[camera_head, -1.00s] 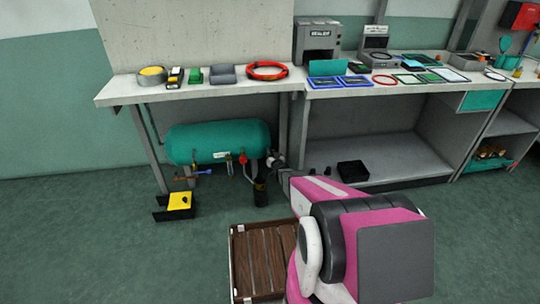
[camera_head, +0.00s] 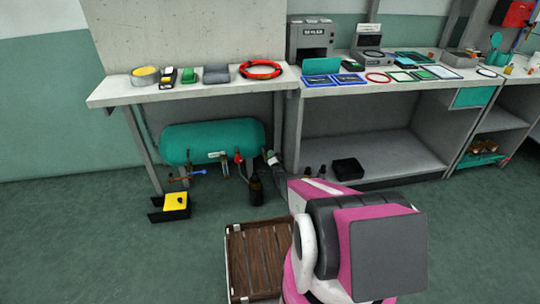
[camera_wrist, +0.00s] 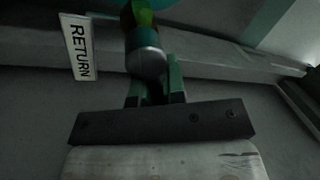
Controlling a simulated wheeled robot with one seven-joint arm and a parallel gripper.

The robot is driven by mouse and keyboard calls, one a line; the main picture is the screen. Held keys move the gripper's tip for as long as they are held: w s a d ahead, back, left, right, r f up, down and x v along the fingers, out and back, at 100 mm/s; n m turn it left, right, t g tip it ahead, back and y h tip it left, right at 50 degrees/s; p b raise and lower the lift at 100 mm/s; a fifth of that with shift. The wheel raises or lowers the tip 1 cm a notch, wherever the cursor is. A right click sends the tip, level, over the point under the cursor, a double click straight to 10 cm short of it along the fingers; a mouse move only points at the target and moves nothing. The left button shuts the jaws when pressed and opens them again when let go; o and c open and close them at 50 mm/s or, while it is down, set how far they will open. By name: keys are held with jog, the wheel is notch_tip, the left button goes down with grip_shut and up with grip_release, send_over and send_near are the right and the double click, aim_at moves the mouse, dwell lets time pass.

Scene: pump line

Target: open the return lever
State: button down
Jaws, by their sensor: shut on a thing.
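A teal tank (camera_head: 212,142) lies under the left bench, with valves and pipes along its underside. In the wrist view, a white tag reading RETURN (camera_wrist: 79,48) hangs left of a rounded grey valve part (camera_wrist: 147,62) with a green and yellow piece above it. My gripper (camera_wrist: 156,90) is shut just below this part, its two fingers close together on the return lever. The lever itself is mostly hidden between the fingers, and its angle cannot be told.
A blue-handled valve (camera_head: 190,174) and a red-handled valve (camera_head: 239,160) sit left of my gripper. A yellow item in a black tray (camera_head: 172,212) and a wooden crate (camera_head: 254,262) are on the floor.

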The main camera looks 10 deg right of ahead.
jog(key=m, duration=0.2)
jog(key=d+f+m+h, duration=0.1)
jog(key=m, duration=0.1)
jog(key=m+h, duration=0.1)
jog(key=m, duration=0.1)
jog(key=shift+d+f+m+t, duration=0.3)
jog(key=shift+f+m, duration=0.05)
jog(key=shift+m, duration=0.05)
jog(key=shift+f, duration=0.1)
jog(key=c, duration=1.1)
grip_release()
jog(key=shift+d, duration=0.15)
jog(key=shift+a+f, duration=0.1)
jog(key=shift+a, duration=0.15)
